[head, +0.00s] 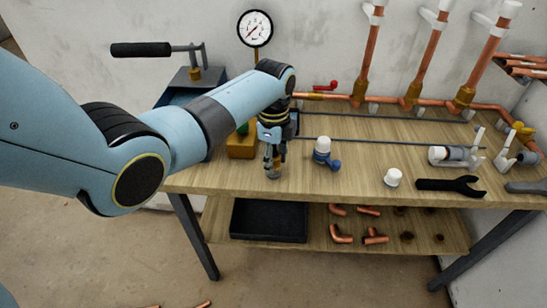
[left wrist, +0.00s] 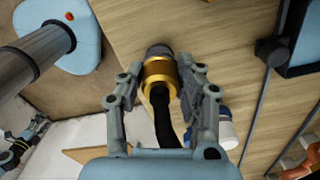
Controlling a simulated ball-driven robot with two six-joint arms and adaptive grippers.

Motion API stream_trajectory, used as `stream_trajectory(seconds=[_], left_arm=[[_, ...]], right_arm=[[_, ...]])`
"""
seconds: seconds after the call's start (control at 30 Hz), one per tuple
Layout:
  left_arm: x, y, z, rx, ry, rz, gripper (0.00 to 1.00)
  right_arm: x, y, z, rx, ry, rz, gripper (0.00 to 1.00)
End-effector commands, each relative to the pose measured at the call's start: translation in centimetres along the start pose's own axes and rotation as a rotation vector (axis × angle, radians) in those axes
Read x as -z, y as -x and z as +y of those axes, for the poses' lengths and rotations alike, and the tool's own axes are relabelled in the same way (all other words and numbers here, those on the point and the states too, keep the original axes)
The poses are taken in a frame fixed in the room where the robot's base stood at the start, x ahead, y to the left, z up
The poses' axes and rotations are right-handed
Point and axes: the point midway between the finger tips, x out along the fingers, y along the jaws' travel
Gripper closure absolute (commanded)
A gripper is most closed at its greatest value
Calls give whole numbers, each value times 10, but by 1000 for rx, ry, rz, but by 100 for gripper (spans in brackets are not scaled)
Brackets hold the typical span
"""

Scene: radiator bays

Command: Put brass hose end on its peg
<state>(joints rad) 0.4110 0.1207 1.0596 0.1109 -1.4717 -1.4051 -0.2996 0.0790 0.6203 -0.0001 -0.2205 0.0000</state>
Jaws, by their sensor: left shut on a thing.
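My left gripper (head: 272,172) is over the front left of the wooden workbench (head: 345,165). In the left wrist view its two fingers (left wrist: 160,85) are shut on the brass hose end (left wrist: 160,70), one on each side. The brass piece has a dark grey tip pointing away from the camera and a black hose (left wrist: 164,122) running back between the fingers. In the head view the gripper and arm hide most of it. I cannot make out its peg. A gripper that seems to be my right one (left wrist: 38,124) shows small at the left wrist view's lower left; its jaws are unclear.
A white-capped blue valve (head: 323,150) stands right of the left gripper. A brass-coloured block (head: 241,145) is just left of it. A white cap (head: 393,177) and black wrench (head: 450,184) lie further right. Copper pipes (head: 420,68) rise behind. A black tray (head: 268,220) sits on the lower shelf.

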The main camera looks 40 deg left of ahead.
Motion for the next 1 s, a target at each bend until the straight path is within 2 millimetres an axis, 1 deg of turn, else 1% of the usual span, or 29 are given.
stream_trajectory(seconds=[0.6,0.63,0.8,0.83,1.0], left_arm=[[0,-13,0,0,0,0,86],[0,-13,0,0,0,0,64],[0,-12,0,0,0,0,42],[0,-12,0,0,0,0,38],[0,-12,0,0,0,0,38]], right_arm=[[-2,-9,-1,1,0,-1,42],[-2,-9,-1,1,0,-1,42],[-2,-8,-1,0,0,-1,42],[-2,-8,-1,0,0,-1,42],[-2,-8,-1,0,0,-1,42]])
